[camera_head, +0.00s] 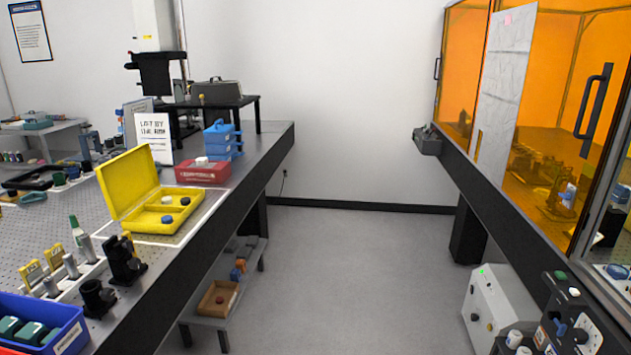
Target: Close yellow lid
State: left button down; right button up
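A yellow case stands on the perforated bench top at left, near its edge. Its yellow lid (129,183) is open, standing up and leaning back on the left side of the case. Neither of my grippers shows in this view.
A red box (203,172) and blue stacked cases (218,137) stand behind the yellow case. Black mounts (122,262) and a blue bin (45,325) are in front. An orange-windowed enclosure (560,120) is at right. The grey floor aisle (335,270) between is clear.

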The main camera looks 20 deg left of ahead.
aim_at(128, 179)
jog(key=i+l+u, duration=0.85)
jog(key=l+u, duration=0.25)
